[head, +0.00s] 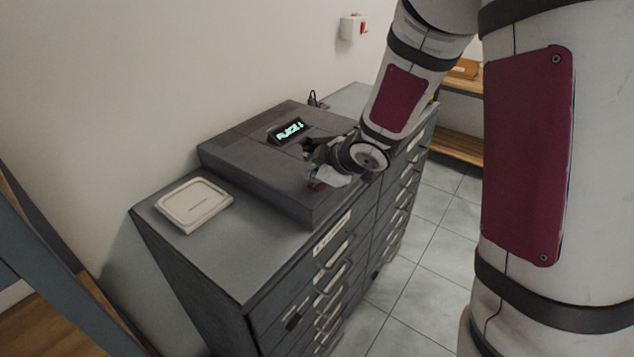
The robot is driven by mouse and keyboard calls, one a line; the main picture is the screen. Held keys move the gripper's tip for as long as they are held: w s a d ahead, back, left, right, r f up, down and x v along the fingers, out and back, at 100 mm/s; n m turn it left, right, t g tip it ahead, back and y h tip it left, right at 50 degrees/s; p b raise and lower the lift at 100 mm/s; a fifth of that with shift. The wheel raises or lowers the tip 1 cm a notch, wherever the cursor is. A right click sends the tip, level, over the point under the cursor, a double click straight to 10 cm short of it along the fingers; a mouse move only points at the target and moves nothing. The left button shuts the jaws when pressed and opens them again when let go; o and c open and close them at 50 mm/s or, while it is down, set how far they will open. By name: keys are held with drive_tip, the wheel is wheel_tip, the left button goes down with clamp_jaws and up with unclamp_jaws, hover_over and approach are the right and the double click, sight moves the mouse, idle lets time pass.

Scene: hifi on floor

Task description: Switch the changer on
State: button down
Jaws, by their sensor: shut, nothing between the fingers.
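The changer (255,166) is a flat dark grey box on top of a grey drawer cabinet. A small display (288,131) on its top glows with green-white characters. My gripper (314,178) is shut and empty, low over the right front part of the changer's top. I cannot tell if its fingertips touch the surface. A small red spot (317,185) shows by the fingertips; I cannot tell what it is. The gripper and wrist hide part of the top and any switch there.
A white lidded box (194,204) lies on the cabinet (243,262) left of the changer. A white wall box with a red switch (353,28) is on the wall behind. A wooden shelf (458,146) stands at the back right. Tiled floor (428,262) is clear right of the cabinet.

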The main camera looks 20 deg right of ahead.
sight(315, 185)
drive_tip(key=shift+r, duration=0.15)
drive_tip(key=shift+r+p, duration=0.45)
drive_tip(key=shift+p, duration=0.2)
wheel_tip(315, 185, up, 5)
drive_tip(key=p, duration=0.5)
drive_tip(key=shift+s+f, duration=0.1)
drive_tip(key=shift+r+p, duration=0.45)
drive_tip(key=shift+r, duration=0.1)
